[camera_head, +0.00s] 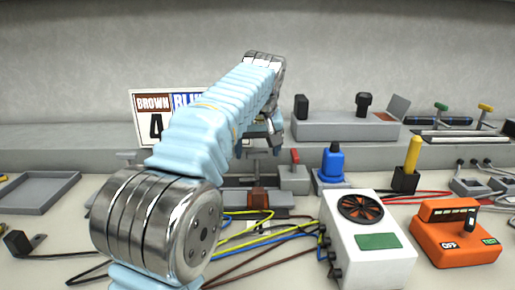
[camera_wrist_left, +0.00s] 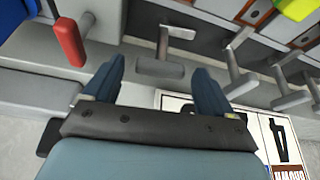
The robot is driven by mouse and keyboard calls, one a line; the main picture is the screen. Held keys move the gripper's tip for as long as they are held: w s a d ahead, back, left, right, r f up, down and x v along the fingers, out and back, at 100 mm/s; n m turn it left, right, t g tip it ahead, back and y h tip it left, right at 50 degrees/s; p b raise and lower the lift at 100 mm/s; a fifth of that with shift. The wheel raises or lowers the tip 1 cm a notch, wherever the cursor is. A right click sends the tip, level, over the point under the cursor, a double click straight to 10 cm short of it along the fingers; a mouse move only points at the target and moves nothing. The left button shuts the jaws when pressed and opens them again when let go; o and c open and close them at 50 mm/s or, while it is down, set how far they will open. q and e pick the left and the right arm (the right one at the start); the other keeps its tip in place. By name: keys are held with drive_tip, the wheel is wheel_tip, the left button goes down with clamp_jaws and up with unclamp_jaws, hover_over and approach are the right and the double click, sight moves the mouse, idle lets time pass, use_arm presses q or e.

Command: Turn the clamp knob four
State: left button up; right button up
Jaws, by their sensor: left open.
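Several grey T-shaped clamp knobs stand in a row on the grey terminal block; I cannot tell by a label which one is knob four. The one nearest the red lever shows in the left wrist view (camera_wrist_left: 177,32), just beyond my open fingers. My left gripper (camera_wrist_left: 158,80) is open and empty, its two blue-grey fingers apart with the grey block's edge between them. In the head view my left gripper (camera_head: 264,137) is above and behind the row, and my arm hides part of the block. My right gripper is not in view.
A red lever (camera_head: 295,157) stands right of the knobs. A sign (camera_head: 152,104) reading BROWN 4 is behind my arm. A blue plug (camera_head: 333,160), a white box with a fan (camera_head: 365,235) and an orange device (camera_head: 455,232) are to the right. Loose cables lie in front. A grey tray (camera_head: 40,190) sits at left.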

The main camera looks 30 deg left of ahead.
use_arm(q)
drive_tip(key=c, duration=1.1)
drive_tip(key=shift+o, duration=0.2)
drive_tip(key=shift+m+t, duration=0.3)
drive_tip(key=shift+m, duration=0.5)
drive_tip(key=o, duration=1.1)
drive_tip(key=shift+h, duration=0.3)
drive_tip(key=shift+c, duration=0.2)
drive_tip(key=v, duration=1.4)
drive_tip(key=shift+p, duration=0.3)
